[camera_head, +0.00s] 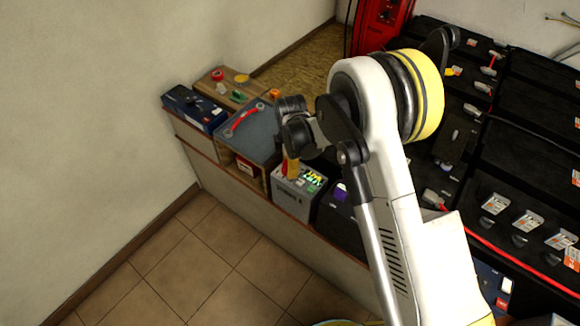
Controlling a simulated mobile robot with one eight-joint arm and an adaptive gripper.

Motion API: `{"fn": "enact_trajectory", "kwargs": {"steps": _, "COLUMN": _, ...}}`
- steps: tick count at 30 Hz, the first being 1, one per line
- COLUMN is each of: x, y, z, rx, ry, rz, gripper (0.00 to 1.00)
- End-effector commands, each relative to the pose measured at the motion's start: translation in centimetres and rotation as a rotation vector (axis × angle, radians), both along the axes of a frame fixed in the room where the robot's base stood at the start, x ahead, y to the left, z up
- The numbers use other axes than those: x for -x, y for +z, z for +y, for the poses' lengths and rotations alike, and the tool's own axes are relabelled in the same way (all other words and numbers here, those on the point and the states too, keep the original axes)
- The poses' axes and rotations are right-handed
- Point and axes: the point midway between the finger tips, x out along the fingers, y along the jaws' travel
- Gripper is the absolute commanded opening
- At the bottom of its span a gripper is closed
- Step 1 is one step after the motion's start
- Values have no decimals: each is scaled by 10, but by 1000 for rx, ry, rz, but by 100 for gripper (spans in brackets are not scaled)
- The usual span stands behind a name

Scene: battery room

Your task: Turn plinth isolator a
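My gripper (291,167) is small and partly hidden by my wrist. It hangs over the wooden plinth (226,159), just above or behind a grey battery-like box (292,201) with green and white parts on top. Whether it touches anything does not show, nor whether its fingers are apart. No part is clearly readable as plinth isolator a. A red and white item (246,166) sits in an opening in the plinth front, left of my gripper. A red curved piece (243,120) lies on a grey top left of my wrist.
A dark blue box (194,108) stands at the plinth's left end. Behind it, a wooden board (224,84) carries small coloured items. Dark battery racks (535,130) fill the right, and a red cabinet (381,22) stands at the back. The tiled floor (192,265) in front is clear.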

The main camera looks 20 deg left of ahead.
Motion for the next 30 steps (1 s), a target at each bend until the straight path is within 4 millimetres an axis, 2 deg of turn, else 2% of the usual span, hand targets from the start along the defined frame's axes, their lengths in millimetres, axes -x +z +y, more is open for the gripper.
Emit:
{"fn": "enact_trajectory", "kwargs": {"steps": 10, "x": 1, "y": -1, "z": 0, "rx": 1, "ry": 128, "rz": 3, "gripper": 10}}
{"fn": "enact_trajectory", "kwargs": {"steps": 26, "x": 1, "y": -1, "z": 0, "rx": 2, "ry": 147, "rz": 3, "gripper": 10}}
{"fn": "enact_trajectory", "kwargs": {"steps": 27, "x": 1, "y": -1, "z": 0, "rx": 2, "ry": 147, "rz": 3, "gripper": 52}}
{"fn": "enact_trajectory", "kwargs": {"steps": 28, "x": 1, "y": -1, "z": 0, "rx": 2, "ry": 147, "rz": 3, "gripper": 61}}
{"fn": "enact_trajectory", "kwargs": {"steps": 30, "x": 1, "y": 0, "z": 0, "rx": 2, "ry": 147, "rz": 3, "gripper": 64}}
